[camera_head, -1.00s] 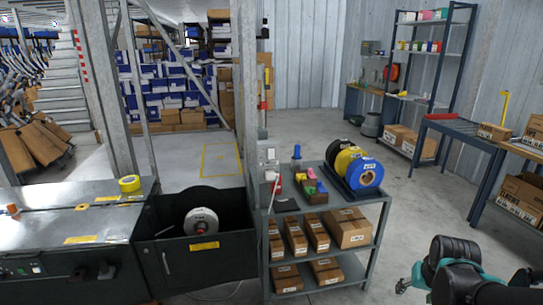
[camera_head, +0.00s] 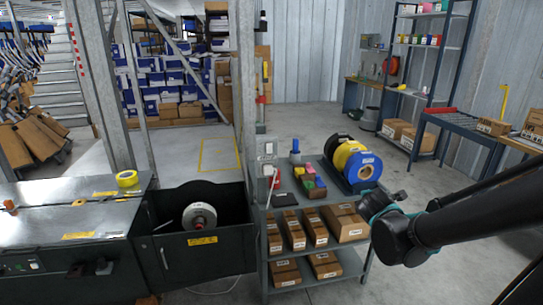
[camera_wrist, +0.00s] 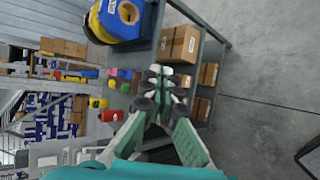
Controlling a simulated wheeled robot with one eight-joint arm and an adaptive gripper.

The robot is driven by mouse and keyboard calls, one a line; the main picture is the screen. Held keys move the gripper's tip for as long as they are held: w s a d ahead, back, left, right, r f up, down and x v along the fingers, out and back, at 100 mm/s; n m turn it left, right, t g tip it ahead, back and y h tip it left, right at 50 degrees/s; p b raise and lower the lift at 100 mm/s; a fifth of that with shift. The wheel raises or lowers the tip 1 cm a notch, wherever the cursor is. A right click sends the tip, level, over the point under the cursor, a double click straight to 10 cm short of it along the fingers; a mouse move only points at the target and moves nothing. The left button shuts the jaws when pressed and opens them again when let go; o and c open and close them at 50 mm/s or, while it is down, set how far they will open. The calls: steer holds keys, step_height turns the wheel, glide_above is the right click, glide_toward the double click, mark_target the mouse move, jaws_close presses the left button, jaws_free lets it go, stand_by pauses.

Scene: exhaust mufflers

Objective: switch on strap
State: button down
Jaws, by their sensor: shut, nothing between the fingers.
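The dark strapping machine (camera_head: 75,215) stands at the left, with a small control panel (camera_head: 25,266) low on its front. Its side bin holds a white-hubbed strap reel (camera_head: 199,216). I cannot tell which of these is the strap switch. My gripper (camera_wrist: 163,83) is shut and empty in the wrist view, in front of the cart. In the head view my arm reaches in from the right, its end beside the cart; the fingertips are unclear there.
A grey shelf cart (camera_head: 262,244) holds cardboard boxes, small coloured bins (camera_head: 311,182) and blue, yellow and black rolls (camera_head: 364,166). A blue bench (camera_head: 460,125) and a rack (camera_head: 440,70) stand at the right. The floor between cart and bench is open.

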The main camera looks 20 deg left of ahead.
mark_target(270, 153)
steer(key=a+r+n+y, duration=0.2)
steer(key=a+n+y, duration=0.1)
steer(key=a+n, duration=0.4)
steer(key=s+a+r+n+t+y, duration=0.1)
steer(key=a+r+n+y, duration=0.2)
steer(key=a+n, duration=0.4)
steer(key=s+a+r+n+t+y, duration=0.1)
steer(key=a+r+n+y, duration=0.2)
steer(key=a+n, duration=0.4)
steer(key=a, duration=0.9)
steer(key=shift+r, duration=0.15)
steer(key=x, duration=1.4)
steer(key=shift+d+r, duration=0.1)
steer(key=shift+r, duration=0.2)
steer(key=shift+w+a+f, duration=0.15)
steer(key=shift+w+a, duration=0.05)
steer(key=shift+w, duration=0.2)
steer(key=shift+t, duration=0.3)
steer(key=shift+s, duration=0.1)
